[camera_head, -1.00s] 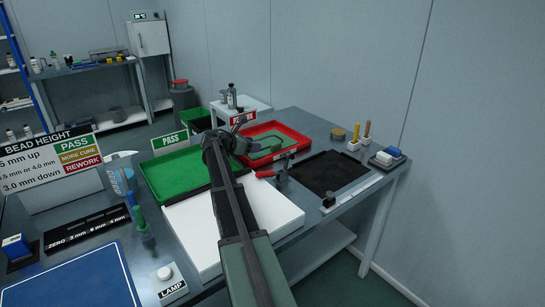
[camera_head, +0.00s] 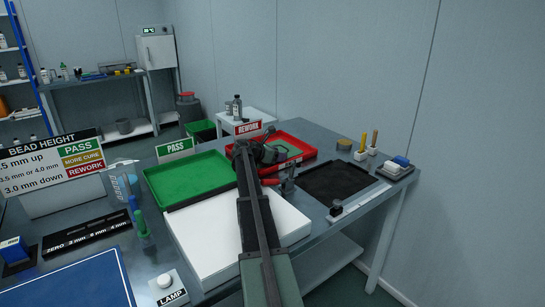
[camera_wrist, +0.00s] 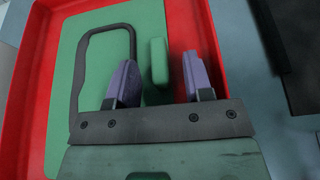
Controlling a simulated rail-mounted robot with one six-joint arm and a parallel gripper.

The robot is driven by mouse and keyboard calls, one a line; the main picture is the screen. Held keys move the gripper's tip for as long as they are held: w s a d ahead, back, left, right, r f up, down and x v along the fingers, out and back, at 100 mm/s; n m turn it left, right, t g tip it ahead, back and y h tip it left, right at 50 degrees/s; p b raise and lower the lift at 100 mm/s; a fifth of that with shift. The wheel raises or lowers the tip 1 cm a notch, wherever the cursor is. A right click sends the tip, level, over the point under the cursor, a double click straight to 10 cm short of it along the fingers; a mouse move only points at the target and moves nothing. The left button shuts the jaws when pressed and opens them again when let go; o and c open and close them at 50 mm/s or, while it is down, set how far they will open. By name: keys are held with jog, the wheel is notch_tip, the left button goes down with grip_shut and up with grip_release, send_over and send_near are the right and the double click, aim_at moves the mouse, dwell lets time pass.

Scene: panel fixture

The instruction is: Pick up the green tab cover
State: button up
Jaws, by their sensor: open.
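The green tab cover (camera_wrist: 159,50) is a small rounded bar in the wrist view. It lies at the right edge of a flat green panel (camera_wrist: 66,65) inside the red tray (camera_wrist: 194,22). My gripper (camera_wrist: 158,72) has two purple fingers, spread open, one on each side of the cover with gaps visible. Whether the fingertips are down at its height I cannot tell. In the head view my gripper (camera_head: 262,152) is over the left part of the red tray (camera_head: 306,146), and the cover is hidden or too small to make out.
In the head view a green tray (camera_head: 187,177) lies left, a white block (camera_head: 222,250) is under my arm, and a black mat (camera_head: 338,181) lies right.

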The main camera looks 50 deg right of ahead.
grip_shut()
jog(key=shift+r, duration=0.1)
notch_tip(320, 180, up, 20)
jog(key=p, duration=2)
jog(key=shift+a, duration=0.15)
